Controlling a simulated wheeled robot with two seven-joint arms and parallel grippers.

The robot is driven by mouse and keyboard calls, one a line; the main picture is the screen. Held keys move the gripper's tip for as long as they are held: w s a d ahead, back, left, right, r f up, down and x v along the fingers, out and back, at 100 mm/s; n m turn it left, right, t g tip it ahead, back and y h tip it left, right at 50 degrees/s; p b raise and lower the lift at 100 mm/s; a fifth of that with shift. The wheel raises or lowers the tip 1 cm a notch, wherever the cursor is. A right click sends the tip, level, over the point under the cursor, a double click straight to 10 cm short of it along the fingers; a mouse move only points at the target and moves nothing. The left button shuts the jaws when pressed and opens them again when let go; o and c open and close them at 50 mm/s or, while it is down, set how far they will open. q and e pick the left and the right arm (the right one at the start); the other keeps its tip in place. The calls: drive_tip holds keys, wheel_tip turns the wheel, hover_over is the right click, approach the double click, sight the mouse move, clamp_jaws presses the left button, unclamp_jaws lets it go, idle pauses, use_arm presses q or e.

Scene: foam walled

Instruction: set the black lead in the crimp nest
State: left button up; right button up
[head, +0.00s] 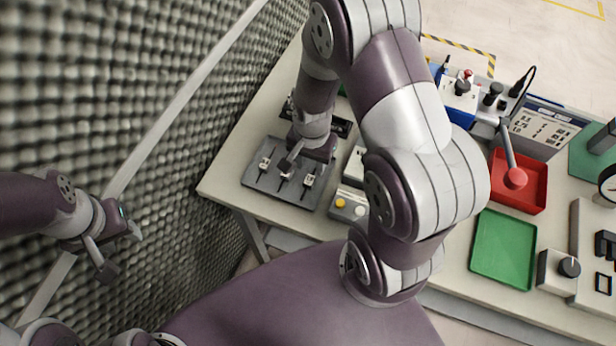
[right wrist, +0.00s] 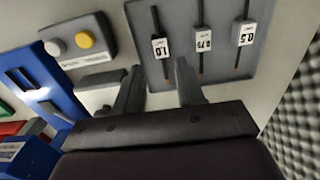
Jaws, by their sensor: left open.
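Three dark, thin leads with white tags lie side by side on a grey tray (head: 258,184). In the right wrist view the tags read 1.0 (right wrist: 160,47), 0.75 (right wrist: 200,44) and 0.5 (right wrist: 243,33); I cannot tell which one the task calls the black lead. My right gripper (head: 297,163) is over the tray, its fingers (right wrist: 159,72) apart with nothing held. In the wrist view the 1.0 lead's lower end shows between the fingertips; the height above it is unclear. My left gripper (head: 118,252) is open and empty by the foam wall. I cannot make out the crimp nest for certain.
A grey box with a yellow button (head: 341,202) stands beside the tray. The foam wall (head: 130,80) borders the left.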

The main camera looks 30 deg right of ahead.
sight(310, 179)
drive_tip(key=f, duration=0.3)
drive_tip(key=f+p, duration=0.1)
drive_tip(key=f, duration=0.2)
drive_tip(key=shift+s+a, duration=0.2)
drive_tip(key=shift+w+f, duration=0.1)
drive_tip(key=shift+w, duration=0.1)
clamp_jaws()
drive_tip(key=shift+s, duration=0.1)
drive_tip(key=shift+r, duration=0.2)
